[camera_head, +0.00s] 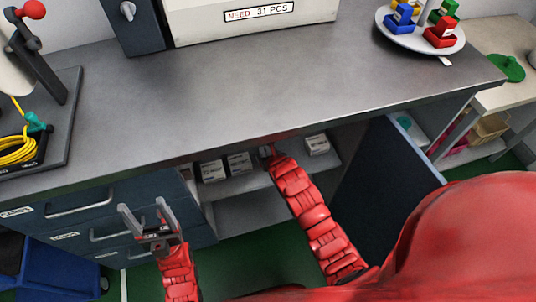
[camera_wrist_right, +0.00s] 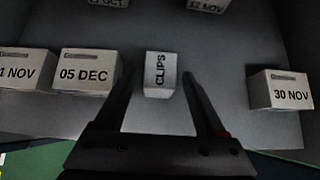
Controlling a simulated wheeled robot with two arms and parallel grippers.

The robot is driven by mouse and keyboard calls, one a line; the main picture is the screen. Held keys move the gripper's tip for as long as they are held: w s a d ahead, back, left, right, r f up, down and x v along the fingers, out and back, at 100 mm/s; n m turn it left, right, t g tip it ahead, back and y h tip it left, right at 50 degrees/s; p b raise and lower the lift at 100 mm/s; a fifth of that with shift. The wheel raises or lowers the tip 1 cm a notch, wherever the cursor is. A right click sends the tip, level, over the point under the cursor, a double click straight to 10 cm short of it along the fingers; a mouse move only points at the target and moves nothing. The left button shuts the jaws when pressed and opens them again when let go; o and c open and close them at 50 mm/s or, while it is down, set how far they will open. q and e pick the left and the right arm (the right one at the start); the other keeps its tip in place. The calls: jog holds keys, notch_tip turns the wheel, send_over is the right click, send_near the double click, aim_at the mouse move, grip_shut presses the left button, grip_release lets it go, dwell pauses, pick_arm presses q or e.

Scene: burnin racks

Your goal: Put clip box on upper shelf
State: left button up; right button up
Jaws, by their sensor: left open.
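The clip box (camera_wrist_right: 160,75), a small white box marked CLIPS with its lettering turned sideways, sits inside the cabinet in the right wrist view. My right gripper (camera_wrist_right: 157,78) is open, with its fingers on either side of the box and gaps showing. In the head view my right gripper (camera_head: 266,152) reaches under the counter edge into the open cabinet; I cannot make out the clip box there. The cabinet's upper shelf (camera_head: 250,183) holds white boxes, with a lower space beneath. My left gripper (camera_head: 147,222) is open and empty in front of the drawers.
Boxes marked 05 DEC (camera_wrist_right: 87,71) and 1 NOV (camera_wrist_right: 25,70) stand left of the clip box, 30 NOV (camera_wrist_right: 279,90) to the right. More boxes show behind. The open cabinet door (camera_head: 385,175) is right of my right arm. The counter (camera_head: 270,80) overhangs the shelf.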

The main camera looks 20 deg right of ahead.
jog(key=shift+r, duration=0.15)
jog(key=shift+r, duration=0.15)
jog(key=shift+p+v, duration=0.35)
jog(key=shift+v, duration=5.6)
jog(key=shift+s, duration=0.1)
